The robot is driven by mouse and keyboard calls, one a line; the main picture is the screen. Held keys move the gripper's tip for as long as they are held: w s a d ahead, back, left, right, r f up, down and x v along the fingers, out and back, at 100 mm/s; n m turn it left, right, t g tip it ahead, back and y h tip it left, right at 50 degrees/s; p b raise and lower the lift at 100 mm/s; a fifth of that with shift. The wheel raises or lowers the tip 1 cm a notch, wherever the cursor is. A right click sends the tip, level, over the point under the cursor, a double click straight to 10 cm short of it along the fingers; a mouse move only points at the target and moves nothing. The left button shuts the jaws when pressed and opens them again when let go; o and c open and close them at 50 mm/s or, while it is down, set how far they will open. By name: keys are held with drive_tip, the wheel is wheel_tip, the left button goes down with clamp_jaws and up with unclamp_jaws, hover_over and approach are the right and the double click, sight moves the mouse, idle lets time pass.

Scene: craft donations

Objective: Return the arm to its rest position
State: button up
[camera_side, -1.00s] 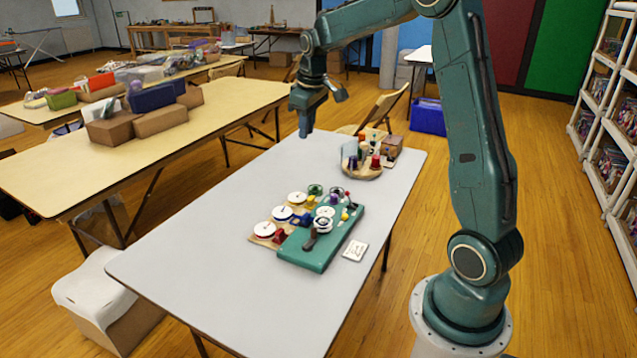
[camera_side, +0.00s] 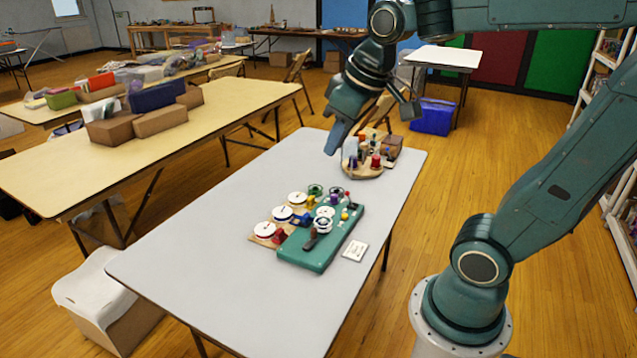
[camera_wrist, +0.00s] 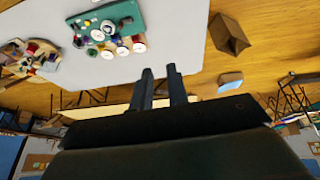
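My gripper (camera_side: 335,145) is in the air above the far part of the grey table (camera_side: 190,260), pointing down and to the left in the side view. In the wrist view my gripper (camera_wrist: 160,71) shows two dark fingers with a narrow gap between them and nothing in the gap. It touches nothing that I can see. My arm bends out to the right and comes back over the table from above.
A teal board (camera_side: 310,254) with white-topped spools beside it and a white card (camera_side: 355,250) lie mid-table. A round wooden tray (camera_side: 362,174) with small coloured items stands at the far end, near my gripper in the side view. The table's near half is clear.

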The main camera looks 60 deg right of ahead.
drive_tip(key=s+a+f+t, duration=0.1)
drive_tip(key=s+a, duration=0.3)
drive_tip(key=s, duration=0.4)
drive_tip(key=shift+s+f+y, duration=0.2)
drive_tip(key=shift+f+y, duration=0.2)
drive_tip(key=shift+f, duration=0.4)
